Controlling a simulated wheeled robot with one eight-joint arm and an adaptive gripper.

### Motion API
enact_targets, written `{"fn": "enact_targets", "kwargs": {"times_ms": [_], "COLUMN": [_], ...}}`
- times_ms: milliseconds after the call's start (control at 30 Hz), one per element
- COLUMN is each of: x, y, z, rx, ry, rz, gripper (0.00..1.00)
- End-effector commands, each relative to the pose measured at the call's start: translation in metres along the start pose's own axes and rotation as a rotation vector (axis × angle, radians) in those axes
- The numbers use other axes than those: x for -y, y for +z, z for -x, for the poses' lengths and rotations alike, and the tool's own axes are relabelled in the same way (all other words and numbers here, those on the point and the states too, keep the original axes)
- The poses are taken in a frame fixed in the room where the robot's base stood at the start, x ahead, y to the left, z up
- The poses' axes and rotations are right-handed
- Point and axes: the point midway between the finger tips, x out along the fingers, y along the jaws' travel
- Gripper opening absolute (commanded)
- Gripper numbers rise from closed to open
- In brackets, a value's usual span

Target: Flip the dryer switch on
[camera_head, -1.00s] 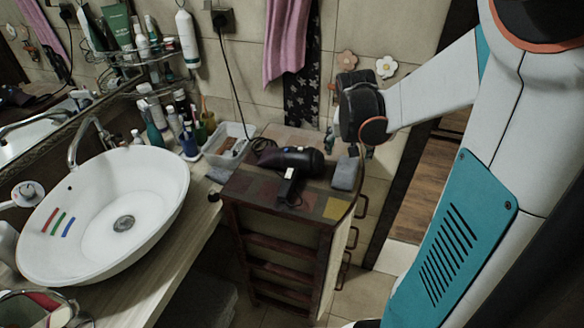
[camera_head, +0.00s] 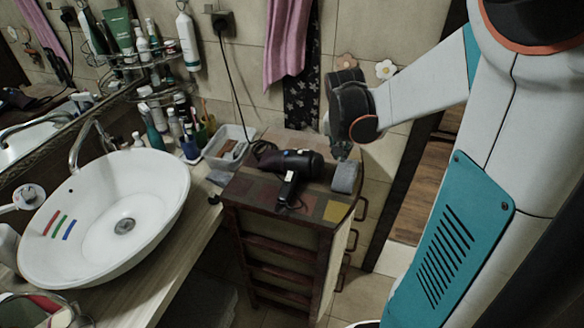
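A dark hair dryer (camera_head: 285,162) lies on top of the small wooden cabinet (camera_head: 275,200). Its handle points toward me, and a small light patch shows on its body; I cannot make out the switch or its position. My gripper (camera_head: 341,156) is just right of the dryer's right end, above a grey block-like object on the cabinet top. Its fingers are small and partly hidden by the wrist, so I cannot tell if they are open. I cannot tell whether it touches the dryer.
A grey block (camera_head: 345,176) sits at the cabinet's right edge. A white washbasin (camera_head: 80,235) stands on the counter at left. A plastic tray (camera_head: 228,146) and several bottles stand behind, near the wall. A black cord hangs from the wall socket (camera_head: 223,22).

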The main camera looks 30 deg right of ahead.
Motion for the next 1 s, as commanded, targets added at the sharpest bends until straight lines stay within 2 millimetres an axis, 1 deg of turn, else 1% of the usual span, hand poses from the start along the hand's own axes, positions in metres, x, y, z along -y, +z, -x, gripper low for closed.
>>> {"fn": "enact_targets", "kwargs": {"times_ms": [33,100,600,800,1000], "x": [0.009,0.021,0.094,0.118,0.132], "y": [0.002,0.006,0.045,0.061,0.071], "z": [0.006,0.013,0.061,0.081,0.093], "rx": [0.006,0.014,0.015,-0.014,-0.040], "ry": [0.003,0.013,0.106,0.138,0.156], "rz": [-0.051,-0.147,-0.859,-1.122,-1.295], "gripper": [0.00,0.00,0.00,0.00,0.00]}}
